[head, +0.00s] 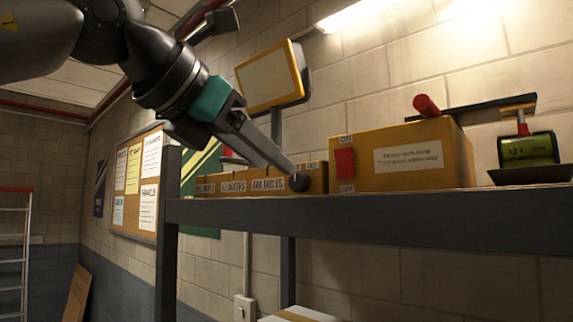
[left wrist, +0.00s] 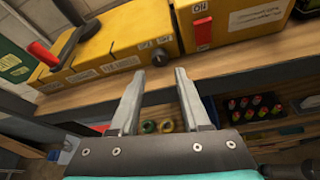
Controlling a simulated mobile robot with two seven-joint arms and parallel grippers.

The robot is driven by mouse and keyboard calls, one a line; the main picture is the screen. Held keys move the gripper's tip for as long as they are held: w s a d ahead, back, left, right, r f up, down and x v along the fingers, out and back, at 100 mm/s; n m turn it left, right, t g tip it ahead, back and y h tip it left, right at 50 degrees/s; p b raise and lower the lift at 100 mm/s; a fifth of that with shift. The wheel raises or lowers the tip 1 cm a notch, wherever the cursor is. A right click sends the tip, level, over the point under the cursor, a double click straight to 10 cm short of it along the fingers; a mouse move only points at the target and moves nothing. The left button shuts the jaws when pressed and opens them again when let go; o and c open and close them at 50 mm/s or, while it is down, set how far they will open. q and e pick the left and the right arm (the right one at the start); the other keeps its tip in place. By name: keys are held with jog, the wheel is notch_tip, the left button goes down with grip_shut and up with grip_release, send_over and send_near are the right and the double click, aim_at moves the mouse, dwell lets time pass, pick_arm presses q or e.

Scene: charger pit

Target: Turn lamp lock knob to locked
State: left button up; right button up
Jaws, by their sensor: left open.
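The lamp lock knob appears to be the small dark round knob (head: 299,182) at the right end of the low yellow box (head: 235,183) on the shelf. It also shows in the left wrist view (left wrist: 160,57), with small labels above it too blurred to read. I cannot tell which way it is turned. My left gripper (head: 288,168) is open, and its fingers reach down toward the knob in the head view. In the left wrist view the fingertips (left wrist: 160,72) are spread to either side just short of the knob, with nothing between them. My right gripper is not in view.
A larger yellow box (head: 415,158) with a red switch (head: 345,162) stands close right of the knob. A yellow-framed panel (head: 270,77) rises behind. A green device (head: 528,150) is further right. The dark shelf edge (head: 380,217) runs below. Coloured items (left wrist: 248,106) sit below the shelf.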

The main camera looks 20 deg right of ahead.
aim_at(294, 182)
pick_arm(q)
jog(key=p+x, duration=0.1)
jog(key=x, duration=0.4)
jog(key=shift+d, duration=0.1)
grip_shut()
dwell(0.3)
